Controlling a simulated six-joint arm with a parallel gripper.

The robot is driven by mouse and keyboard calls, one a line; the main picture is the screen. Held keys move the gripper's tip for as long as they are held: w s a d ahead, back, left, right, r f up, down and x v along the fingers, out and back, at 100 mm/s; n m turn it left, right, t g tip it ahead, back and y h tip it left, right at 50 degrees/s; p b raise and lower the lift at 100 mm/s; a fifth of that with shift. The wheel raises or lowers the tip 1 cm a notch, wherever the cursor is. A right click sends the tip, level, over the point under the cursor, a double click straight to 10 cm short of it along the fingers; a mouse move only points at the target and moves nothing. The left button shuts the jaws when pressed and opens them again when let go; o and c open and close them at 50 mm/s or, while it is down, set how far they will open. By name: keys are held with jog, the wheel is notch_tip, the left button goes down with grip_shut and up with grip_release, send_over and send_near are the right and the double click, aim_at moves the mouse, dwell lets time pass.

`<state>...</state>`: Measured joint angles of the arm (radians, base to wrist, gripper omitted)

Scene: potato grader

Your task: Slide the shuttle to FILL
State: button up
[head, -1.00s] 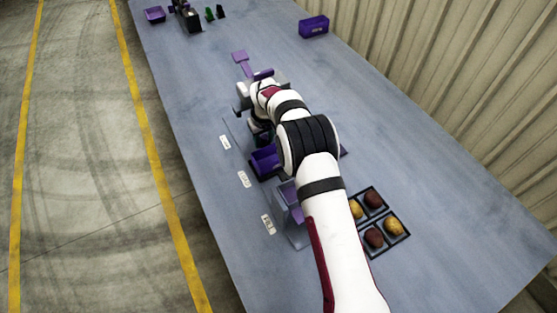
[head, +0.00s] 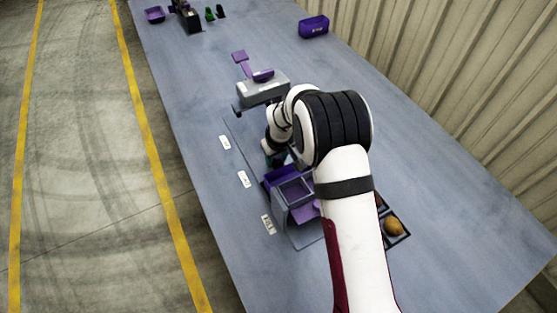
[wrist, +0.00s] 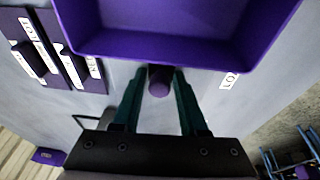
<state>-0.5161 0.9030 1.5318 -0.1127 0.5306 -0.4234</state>
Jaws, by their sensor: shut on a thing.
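The shuttle is a purple open tray (wrist: 170,50) with a round purple knob (wrist: 159,80) on its near wall in the wrist view. My gripper (wrist: 158,78) has its two dark green fingers on either side of the knob, shut on it. In the head view the shuttle (head: 274,178) sits on the track beside the grey hopper frame with a square opening (head: 291,213), and my gripper (head: 278,158) is at its far side, partly hidden by my arm. The white labels (head: 244,179) along the track are too small to read in the head view.
A grey machine block (head: 264,90) with purple parts stands at the track's far end. A tray with potatoes (head: 394,227) lies right of my arm, partly hidden. A purple box (head: 313,27) stands far back. In the wrist view, dark panels with labels (wrist: 75,68) are at left.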

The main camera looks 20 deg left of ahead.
aim_at(290, 177)
jog(key=shift+w+d, duration=0.1)
jog(key=shift+d, duration=0.1)
jog(key=shift+s+d, duration=2.4)
jog(key=shift+s, duration=0.05)
jog(key=o, duration=0.7)
jog(key=shift+s, duration=0.1)
jog(key=shift+w+a+r+v, duration=0.15)
jog(key=shift+w+v, duration=0.1)
jog(key=shift+v, duration=1.05)
jog(key=shift+w+a+v, duration=0.15)
jog(key=shift+w+v, duration=0.15)
jog(key=shift+v, duration=1)
jog(key=shift+w+a+r+v, duration=0.1)
jog(key=shift+w+a+v, duration=0.15)
jog(key=shift+v, duration=1.1)
jog(key=shift+f, duration=0.1)
